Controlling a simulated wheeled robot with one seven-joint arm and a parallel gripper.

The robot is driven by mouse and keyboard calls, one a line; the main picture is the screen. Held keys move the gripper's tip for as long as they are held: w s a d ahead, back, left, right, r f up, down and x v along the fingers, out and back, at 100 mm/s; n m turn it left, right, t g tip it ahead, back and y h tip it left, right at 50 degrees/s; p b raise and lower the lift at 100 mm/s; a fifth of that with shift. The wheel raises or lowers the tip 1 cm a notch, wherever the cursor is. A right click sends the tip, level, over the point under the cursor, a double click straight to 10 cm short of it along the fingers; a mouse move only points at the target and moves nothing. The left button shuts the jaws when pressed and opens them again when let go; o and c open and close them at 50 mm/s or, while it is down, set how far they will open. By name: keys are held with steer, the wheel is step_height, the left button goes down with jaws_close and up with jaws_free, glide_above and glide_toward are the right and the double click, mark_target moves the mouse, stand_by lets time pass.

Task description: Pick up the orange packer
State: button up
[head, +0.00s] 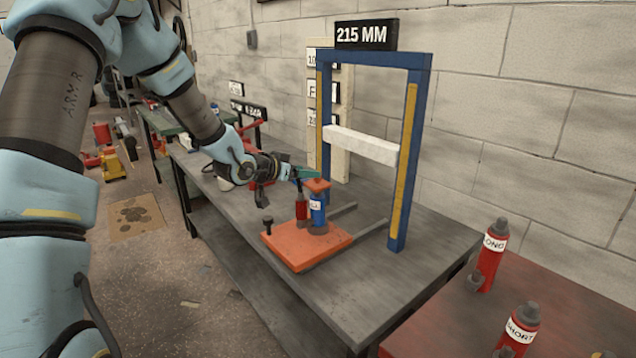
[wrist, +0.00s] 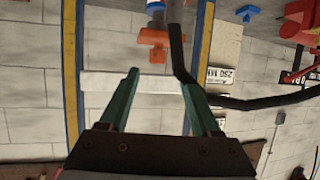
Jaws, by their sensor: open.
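A small orange block (head: 317,184), which looks like the packer, sits on top of an upright blue cylinder (head: 318,209) on the bench. In the wrist view, which is upside down, the orange block (wrist: 152,37) shows between and beyond the fingertips, with the blue cylinder partly cut off above it. My gripper (head: 303,173) has green fingers and reaches in from the left, close to the block at about its height. In the wrist view my gripper (wrist: 159,78) is open with nothing between its fingers. Whether a finger touches the block cannot be told.
The blue cylinder and a red cylinder (head: 301,207) stand on an orange base plate (head: 300,247). A blue frame (head: 404,150) with a white crossbar (head: 360,145) and a 215 MM sign stands behind. Red bottles (head: 491,258) stand on the right table. The near bench top (head: 365,290) is clear.

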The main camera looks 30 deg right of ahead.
mark_target(318, 180)
steer(key=shift+s+f+p+x, duration=0.15)
steer(key=shift+p+x, duration=0.5)
steer(key=shift+x, duration=0.85)
steer(key=shift+s+f+p+x, duration=0.1)
steer(key=shift+p+x, duration=0.5)
steer(key=shift+x, duration=0.95)
jaws_close()
steer(key=shift+r, duration=0.1)
